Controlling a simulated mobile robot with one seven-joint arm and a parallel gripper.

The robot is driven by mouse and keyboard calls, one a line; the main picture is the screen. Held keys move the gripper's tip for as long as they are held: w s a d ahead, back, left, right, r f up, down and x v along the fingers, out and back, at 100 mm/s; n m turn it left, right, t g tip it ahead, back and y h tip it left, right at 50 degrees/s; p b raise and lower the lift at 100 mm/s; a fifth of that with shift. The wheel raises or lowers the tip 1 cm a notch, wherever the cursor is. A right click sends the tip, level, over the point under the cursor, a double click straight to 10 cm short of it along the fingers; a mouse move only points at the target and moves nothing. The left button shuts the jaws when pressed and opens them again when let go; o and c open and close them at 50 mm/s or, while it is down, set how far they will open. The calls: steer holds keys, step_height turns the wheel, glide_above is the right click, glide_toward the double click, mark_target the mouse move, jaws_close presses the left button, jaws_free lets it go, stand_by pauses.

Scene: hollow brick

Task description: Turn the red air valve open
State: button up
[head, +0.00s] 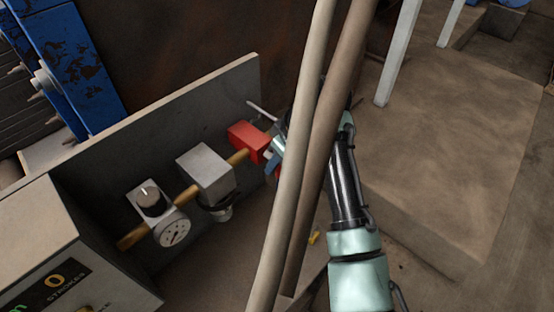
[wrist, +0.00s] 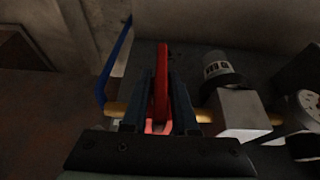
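The red air valve (head: 248,141) sits on the brass pipe at the right end of the row of fittings, in front of a grey panel. In the wrist view its red handle (wrist: 161,85) stands up between the two dark fingers of my gripper (wrist: 166,95). The fingers are close on both sides of the handle; I cannot tell whether they touch it. In the head view my gripper (head: 275,152) is at the valve's right side, partly hidden by the hoses.
Left of the valve on the brass pipe (head: 187,196) are a grey block (head: 205,170), a knob (head: 150,199) and a round gauge (head: 173,234). Two thick hoses (head: 296,170) cross in front of my arm. A control box (head: 60,250) stands at lower left.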

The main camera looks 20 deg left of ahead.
jaws_close()
steer(key=shift+t, duration=0.3)
steer(key=n+t+h+b, duration=0.1)
steer(key=t+b, duration=0.2)
steer(key=shift+f, duration=0.2)
steer(key=t+b, duration=0.2)
steer(key=b, duration=0.1)
steer(key=n+t+h+b, duration=0.1)
steer(key=t+b, duration=0.2)
steer(key=b, duration=0.1)
steer(key=shift+w+f+h+b, duration=0.1)
steer(key=shift+f+h+b, duration=0.05)
steer(key=shift+h+b, duration=0.15)
steer(key=t+b, duration=0.2)
steer(key=b, duration=0.2)
steer(key=n+t+b, duration=0.1)
steer(key=t+b, duration=0.2)
steer(key=b, duration=0.2)
steer(key=shift+n+h, duration=0.3)
steer(key=shift+h, duration=0.1)
steer(key=t+b, duration=0.1)
steer(key=b, duration=0.1)
steer(key=t+b, duration=0.1)
steer(key=b, duration=0.1)
steer(key=shift+r+n, duration=0.3)
steer(key=shift+r+t+b, duration=0.2)
steer(key=shift+t+b, duration=0.2)
steer(key=shift+b, duration=0.25)
steer(key=shift+r, duration=0.1)
